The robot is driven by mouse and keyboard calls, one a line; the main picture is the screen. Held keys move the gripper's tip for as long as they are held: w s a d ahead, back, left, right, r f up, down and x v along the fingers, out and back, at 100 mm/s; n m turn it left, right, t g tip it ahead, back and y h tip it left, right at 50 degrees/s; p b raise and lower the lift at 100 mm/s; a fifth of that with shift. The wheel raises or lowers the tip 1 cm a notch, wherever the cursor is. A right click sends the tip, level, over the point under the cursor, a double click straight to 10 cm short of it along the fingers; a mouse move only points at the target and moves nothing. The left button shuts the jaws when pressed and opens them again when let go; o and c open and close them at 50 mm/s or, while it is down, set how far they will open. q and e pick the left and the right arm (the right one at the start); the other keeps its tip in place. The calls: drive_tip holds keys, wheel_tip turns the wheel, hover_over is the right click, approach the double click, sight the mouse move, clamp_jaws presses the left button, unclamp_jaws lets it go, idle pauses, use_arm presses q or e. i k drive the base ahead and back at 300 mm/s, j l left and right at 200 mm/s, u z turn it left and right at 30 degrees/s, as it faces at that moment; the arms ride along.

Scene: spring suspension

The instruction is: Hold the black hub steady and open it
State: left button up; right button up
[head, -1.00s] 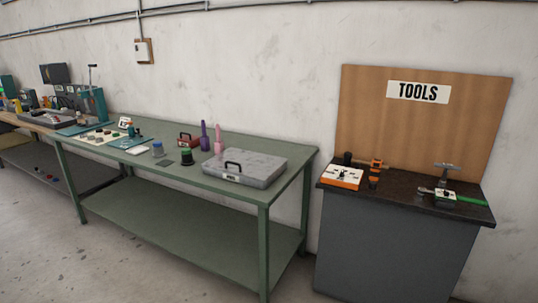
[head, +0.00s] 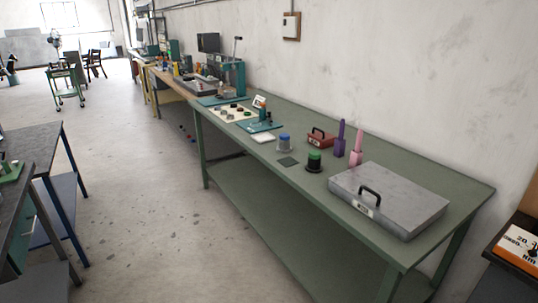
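A small black round part with a green top (head: 314,161) stands upright on the green workbench (head: 400,164), left of the grey metal case. It is the thing in view that best fits the black hub, but it is too small to tell for sure or to see whether it is closed. Neither of my grippers shows in the head view.
Another table (head: 35,145) stands at left. The floor between (head: 150,220) is clear.

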sight(314, 166)
drive_tip(key=i+j, duration=0.15)
drive_tip(key=i, duration=0.3)
drive_tip(key=i+j, duration=0.15)
drive_tip(key=i, duration=0.3)
drive_tip(key=i+j+z, duration=0.15)
drive_tip(key=i+z, duration=0.25)
drive_tip(key=i+j+z, duration=0.15)
drive_tip(key=z, duration=0.2)
drive_tip(key=i+j+z, duration=0.2)
drive_tip(key=j+z, duration=0.2)
drive_tip(key=i+j+z, duration=0.2)
drive_tip(key=z, duration=0.15)
drive_tip(key=i+j+z, duration=0.55)
drive_tip(key=j, duration=0.4)
drive_tip(key=i, duration=0.1)
